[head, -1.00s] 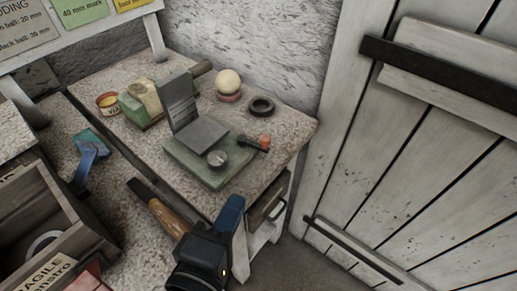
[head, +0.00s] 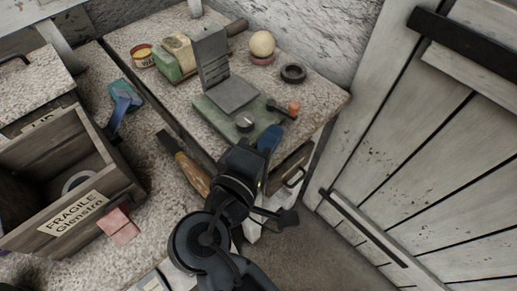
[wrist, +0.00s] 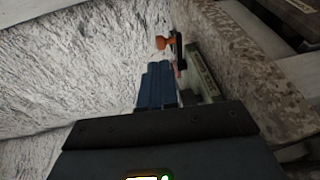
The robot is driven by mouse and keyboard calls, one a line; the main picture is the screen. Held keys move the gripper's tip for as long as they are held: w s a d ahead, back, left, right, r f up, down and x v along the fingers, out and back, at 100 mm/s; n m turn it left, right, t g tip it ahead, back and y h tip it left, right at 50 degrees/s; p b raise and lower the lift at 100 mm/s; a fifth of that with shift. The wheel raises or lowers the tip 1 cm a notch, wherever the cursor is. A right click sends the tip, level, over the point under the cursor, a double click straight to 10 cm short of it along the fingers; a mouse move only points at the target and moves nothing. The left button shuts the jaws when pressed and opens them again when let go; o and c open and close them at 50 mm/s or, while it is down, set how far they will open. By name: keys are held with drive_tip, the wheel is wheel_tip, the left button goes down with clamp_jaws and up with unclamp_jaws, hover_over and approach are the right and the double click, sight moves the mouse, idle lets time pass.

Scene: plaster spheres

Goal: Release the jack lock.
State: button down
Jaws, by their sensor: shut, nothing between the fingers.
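A green-based jack (head: 234,108) with a grey plate, an upright grey panel and a round dial (head: 244,124) stands on the bench near its right end. A dark lever with an orange knob (head: 293,108) sticks out at its right side and looks like the lock. My gripper (head: 269,136) has blue fingers pressed together, empty, just in front of the jack and short of the knob. In the wrist view the blue fingers (wrist: 156,84) point toward the orange knob (wrist: 164,43), with a gap visible. The jack's green edge (wrist: 203,75) shows beside them, partly hidden.
A wooden-handled tool (head: 190,172) lies to the left of my arm. A crate (head: 75,205) stands at left. The door (head: 430,150) is at right.

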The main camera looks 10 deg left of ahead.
sight(292, 109)
drive_tip(key=x, duration=0.6)
drive_tip(key=shift+w+d+f+p, duration=0.1)
drive_tip(key=shift+w+d+p, duration=0.05)
drive_tip(key=shift+w+p, duration=0.2)
